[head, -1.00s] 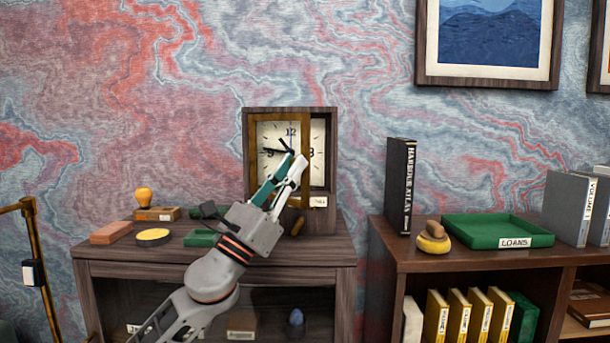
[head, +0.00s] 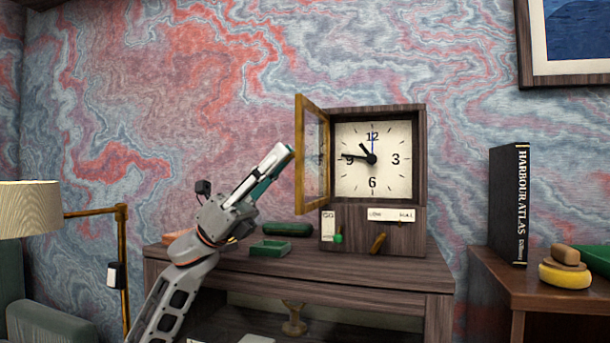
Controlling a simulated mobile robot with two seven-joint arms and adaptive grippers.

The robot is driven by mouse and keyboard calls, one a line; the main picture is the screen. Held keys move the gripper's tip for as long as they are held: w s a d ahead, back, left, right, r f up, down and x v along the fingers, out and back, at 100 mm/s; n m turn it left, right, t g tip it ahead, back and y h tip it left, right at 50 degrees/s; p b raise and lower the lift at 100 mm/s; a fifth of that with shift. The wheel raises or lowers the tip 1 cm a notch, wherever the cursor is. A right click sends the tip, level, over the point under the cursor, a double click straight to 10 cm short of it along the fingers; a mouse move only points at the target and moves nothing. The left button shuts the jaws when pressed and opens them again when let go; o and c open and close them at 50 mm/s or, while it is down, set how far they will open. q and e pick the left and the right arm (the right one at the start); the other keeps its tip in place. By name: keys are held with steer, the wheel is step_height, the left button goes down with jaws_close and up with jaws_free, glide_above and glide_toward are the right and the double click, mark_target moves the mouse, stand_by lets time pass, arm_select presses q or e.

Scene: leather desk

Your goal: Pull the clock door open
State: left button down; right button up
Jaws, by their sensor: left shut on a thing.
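The clock (head: 412,150) is a dark wooden box with a cream face, standing on the wooden cabinet. Its gold-framed glass door (head: 300,150) stands wide open, swung out to the left from the clock's left side, and the face is uncovered. My left gripper (head: 281,158) has one pale and one green finger. It is shut, with its tips at the door's outer edge; the exact contact point is hard to see. My right gripper is not in view.
A green tray (head: 270,248) and a dark green case (head: 287,229) lie on the cabinet (head: 300,262) left of the clock. A black book (head: 509,205) and a yellow-and-brown object (head: 565,270) are on the shelf at right. A lamp (head: 30,209) stands at far left.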

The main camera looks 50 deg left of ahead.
arm_select(q)
steer(key=shift+s+a+m+g+h, duration=0.15)
steer(key=shift+a+m+g+h, duration=0.35)
steer(key=shift+g, duration=0.4)
steer(key=c, duration=2)
jaws_free()
steer(key=shift+o, duration=0.2)
steer(key=v, duration=1.2)
